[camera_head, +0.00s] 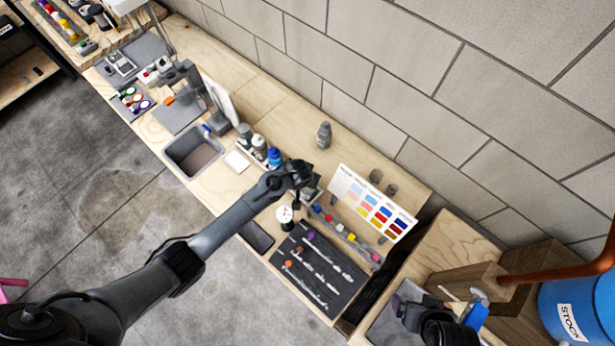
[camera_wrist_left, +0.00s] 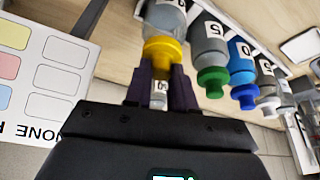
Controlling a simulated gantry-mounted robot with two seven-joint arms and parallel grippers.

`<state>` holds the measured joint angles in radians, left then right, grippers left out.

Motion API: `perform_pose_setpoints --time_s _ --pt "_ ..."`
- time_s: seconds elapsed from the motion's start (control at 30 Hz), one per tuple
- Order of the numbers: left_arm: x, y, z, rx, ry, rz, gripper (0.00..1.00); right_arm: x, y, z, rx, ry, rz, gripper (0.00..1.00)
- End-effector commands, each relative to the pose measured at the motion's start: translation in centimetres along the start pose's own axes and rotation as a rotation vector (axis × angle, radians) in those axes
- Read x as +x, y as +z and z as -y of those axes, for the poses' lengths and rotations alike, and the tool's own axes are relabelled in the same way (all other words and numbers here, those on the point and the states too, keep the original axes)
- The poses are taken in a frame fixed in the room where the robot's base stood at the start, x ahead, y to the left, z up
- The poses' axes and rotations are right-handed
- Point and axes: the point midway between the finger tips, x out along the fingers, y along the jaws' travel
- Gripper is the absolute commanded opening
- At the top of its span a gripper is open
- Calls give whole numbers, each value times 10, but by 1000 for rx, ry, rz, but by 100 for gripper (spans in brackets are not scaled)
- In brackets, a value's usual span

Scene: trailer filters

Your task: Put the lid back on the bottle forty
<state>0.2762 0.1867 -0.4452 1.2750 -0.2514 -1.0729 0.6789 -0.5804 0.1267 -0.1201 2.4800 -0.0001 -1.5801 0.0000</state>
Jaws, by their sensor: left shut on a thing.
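My left gripper (camera_wrist_left: 162,88) is shut on the yellow lid (camera_wrist_left: 164,52). The lid lines up with the mouth end of a grey bottle (camera_wrist_left: 166,18) whose label shows a 0; the rest of the label is cut off. I cannot tell whether the lid is seated on it or just against it. In the head view my left gripper (camera_head: 296,203) is over the bench, and its arm hides the lid and this bottle. My right gripper (camera_head: 425,315) is low at the right, away from the bottles; its jaws are unclear.
Bottles with green (camera_wrist_left: 212,82), blue (camera_wrist_left: 243,95) and white (camera_wrist_left: 268,104) caps stand beside the grey bottle. A colour chart (camera_head: 372,203) stands right of my left gripper. A dark tool tray (camera_head: 315,262) lies in front. A lone grey bottle (camera_head: 324,136) stands near the wall.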

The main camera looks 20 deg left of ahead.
Motion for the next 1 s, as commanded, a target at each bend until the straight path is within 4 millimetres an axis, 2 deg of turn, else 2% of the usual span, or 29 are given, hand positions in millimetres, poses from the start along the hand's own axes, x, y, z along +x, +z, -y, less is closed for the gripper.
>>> perform_pose_setpoints --time_s 0.1,0.13,0.3,0.5,0.7,1.0 --pt "0 0 0 0 0 0 0 0 0 0 0 0 0 92" --pt "0 0 0 0 0 0 27 0 0 0 0 0 0 92" --pt "0 0 0 0 0 0 53 0 0 1 3 -2 0 92" --pt "0 0 0 0 0 0 54 0 0 2 7 -5 -1 92" --pt "0 0 0 0 0 0 79 0 -1 2 10 -8 -2 92" --pt "-1 0 0 0 0 0 79 -1 -1 2 9 -7 -2 92"
